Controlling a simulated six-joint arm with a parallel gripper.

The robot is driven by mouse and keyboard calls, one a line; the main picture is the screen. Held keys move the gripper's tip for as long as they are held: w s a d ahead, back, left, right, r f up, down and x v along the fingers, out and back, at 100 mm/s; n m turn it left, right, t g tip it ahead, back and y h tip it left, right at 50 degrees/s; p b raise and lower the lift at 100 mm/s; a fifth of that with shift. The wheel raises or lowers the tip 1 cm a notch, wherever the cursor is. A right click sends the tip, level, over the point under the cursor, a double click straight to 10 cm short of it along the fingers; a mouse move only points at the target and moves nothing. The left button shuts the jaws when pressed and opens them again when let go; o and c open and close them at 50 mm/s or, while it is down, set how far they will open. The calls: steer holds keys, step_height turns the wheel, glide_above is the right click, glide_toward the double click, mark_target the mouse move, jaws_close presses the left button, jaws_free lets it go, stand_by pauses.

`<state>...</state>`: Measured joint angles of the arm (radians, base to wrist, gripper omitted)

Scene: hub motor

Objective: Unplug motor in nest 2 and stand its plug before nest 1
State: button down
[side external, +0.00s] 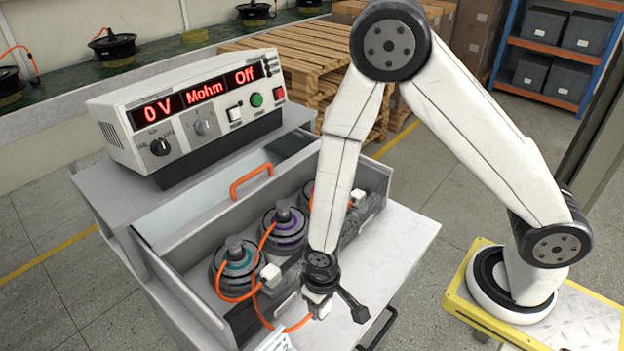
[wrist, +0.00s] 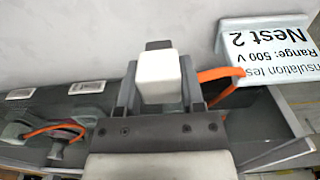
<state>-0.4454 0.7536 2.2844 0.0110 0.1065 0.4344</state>
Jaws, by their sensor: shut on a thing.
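My gripper (side external: 320,302) is shut on a white plug (wrist: 160,78), with one dark finger on each side of it. An orange cable (wrist: 225,86) leads off to the right of the plug in the wrist view. In the side view the gripper is low, beside the front of the nest box, and largely covers the plug. The middle motor (side external: 283,224), with a purple ring, sits in its nest with an orange cable on it. A white label reading Nest 2 (wrist: 270,40) is upside down at the upper right of the wrist view. Whether the plug touches anything below is unclear.
The motor with a teal ring (side external: 238,262) is at the left, near a white plug (side external: 270,275). Another white plug (side external: 357,197) is at the far end. The tester (side external: 185,105) reads 0 V and Off. Bare bench top (side external: 395,250) lies right of the gripper.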

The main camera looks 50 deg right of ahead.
steer(key=shift+f, duration=1.2)
steer(key=shift+f, duration=0.25)
steer(key=shift+f, duration=0.45)
steer(key=shift+f, duration=0.15)
steer(key=shift+f, duration=0.35)
steer(key=shift+f, duration=0.3)
stand_by(0.5)
steer(key=shift+c, duration=0.7)
jaws_free()
steer(key=shift+r, duration=0.2)
